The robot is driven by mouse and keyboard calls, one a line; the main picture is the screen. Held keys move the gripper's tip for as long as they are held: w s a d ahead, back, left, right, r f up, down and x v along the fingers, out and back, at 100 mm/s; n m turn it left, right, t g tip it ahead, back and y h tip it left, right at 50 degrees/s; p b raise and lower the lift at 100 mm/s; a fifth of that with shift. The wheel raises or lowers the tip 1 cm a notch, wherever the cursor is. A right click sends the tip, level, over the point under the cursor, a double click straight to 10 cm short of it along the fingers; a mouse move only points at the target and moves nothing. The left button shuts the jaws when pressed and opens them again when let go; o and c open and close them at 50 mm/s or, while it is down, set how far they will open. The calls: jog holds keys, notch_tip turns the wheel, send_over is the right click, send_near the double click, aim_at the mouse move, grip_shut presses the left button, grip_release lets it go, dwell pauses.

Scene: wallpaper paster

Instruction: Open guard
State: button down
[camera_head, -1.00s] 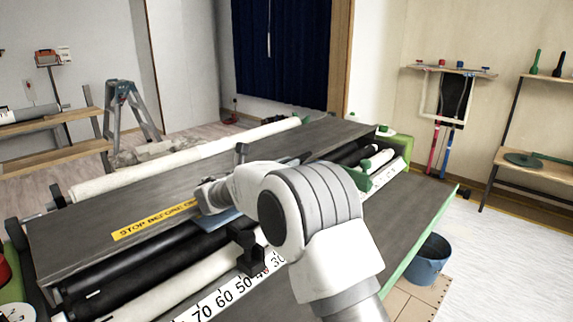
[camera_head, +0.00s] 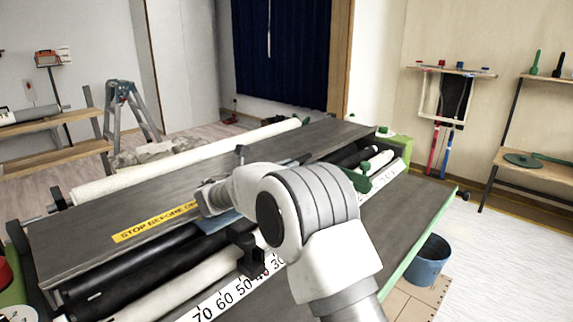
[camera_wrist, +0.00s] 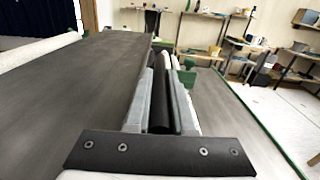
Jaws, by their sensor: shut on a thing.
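The guard (camera_head: 105,222) is a long dark grey panel across the top of the paster machine, with a yellow "STOP BEFORE" label (camera_head: 155,222) near its front edge. It lies low and nearly flat over the rollers. It fills the left of the wrist view (camera_wrist: 75,85). My arm reaches over the machine's front, and my gripper (camera_wrist: 162,108) is at the guard's front edge. Its two grey fingers stand on either side of a dark bar (camera_wrist: 161,118) and are shut on it. In the head view my wrist hides the fingertips and the grip.
Black and white rollers (camera_head: 165,300) and a numbered white scale (camera_head: 225,300) run along the front. A black bracket (camera_head: 249,252) stands just below my wrist. A white roll (camera_head: 190,157) lies behind the guard. A blue bucket (camera_head: 428,262) stands on the floor at right.

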jog(key=shift+w+a+r+n+p, duration=0.15)
jog(key=shift+r+n+p, duration=0.15)
jog(key=shift+r+p, duration=1.05)
jog(key=w+a+r+n+p, duration=0.3)
jog(key=r+p, duration=0.5)
jog(key=p, duration=0.4)
jog(key=w+a+r+n+p, duration=0.4)
jog(key=r+p, duration=0.5)
jog(key=p, duration=0.4)
jog(key=shift+a+n, duration=0.9)
jog(key=shift+a, duration=0.25)
jog(key=shift+w, duration=0.1)
jog(key=shift+a, duration=0.1)
jog(key=c, duration=0.8)
grip_release()
jog(key=shift+f, duration=0.2)
jog(key=shift+o, duration=0.2)
jog(key=b+v, duration=0.1)
jog(key=v, duration=1.6)
jog(key=shift+b, duration=0.3)
